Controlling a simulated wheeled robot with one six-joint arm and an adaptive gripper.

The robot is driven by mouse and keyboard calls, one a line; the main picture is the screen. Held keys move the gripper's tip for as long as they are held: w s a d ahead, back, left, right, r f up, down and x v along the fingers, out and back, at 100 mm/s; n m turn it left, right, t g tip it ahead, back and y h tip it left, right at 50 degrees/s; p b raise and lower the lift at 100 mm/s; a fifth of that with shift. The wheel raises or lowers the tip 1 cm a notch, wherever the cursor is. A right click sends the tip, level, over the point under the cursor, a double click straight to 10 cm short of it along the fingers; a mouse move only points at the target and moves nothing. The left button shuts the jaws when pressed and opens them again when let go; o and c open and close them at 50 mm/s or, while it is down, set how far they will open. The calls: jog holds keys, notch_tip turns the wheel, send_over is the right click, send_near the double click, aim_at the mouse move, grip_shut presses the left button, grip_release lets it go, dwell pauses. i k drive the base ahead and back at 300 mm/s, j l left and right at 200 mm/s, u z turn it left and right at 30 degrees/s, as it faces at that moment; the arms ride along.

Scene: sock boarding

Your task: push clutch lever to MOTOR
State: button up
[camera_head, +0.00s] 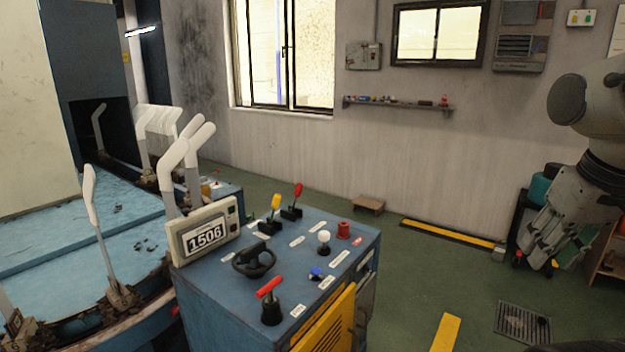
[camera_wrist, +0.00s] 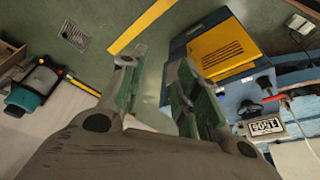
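The blue control console (camera_head: 215,300) stands front centre in the head view. It carries a red T-handled lever (camera_head: 269,287), a yellow-topped lever (camera_head: 275,204), a red-topped lever (camera_head: 297,191) and a white-knobbed lever (camera_head: 323,238). The small labels beside them are too small to read, so I cannot tell which is the clutch lever or where MOTOR is. My gripper (camera_head: 540,258) hangs at the right, well away from the console and pointing down. In the wrist view my gripper (camera_wrist: 155,75) is open and empty, with the console (camera_wrist: 238,95) beyond it.
The console also bears a black handwheel (camera_head: 255,260), a blue knob (camera_head: 316,273), a red button (camera_head: 343,230) and a display (camera_head: 203,235) reading 1506. White sock forms (camera_head: 172,155) stand at left. Green floor between console and gripper is open, with a drain grate (camera_head: 523,323).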

aim_at(275, 202)
jog(key=i+u, duration=0.35)
jog(key=i+l+u, duration=0.1)
jog(key=i+u, duration=0.25)
jog(key=i, duration=0.05)
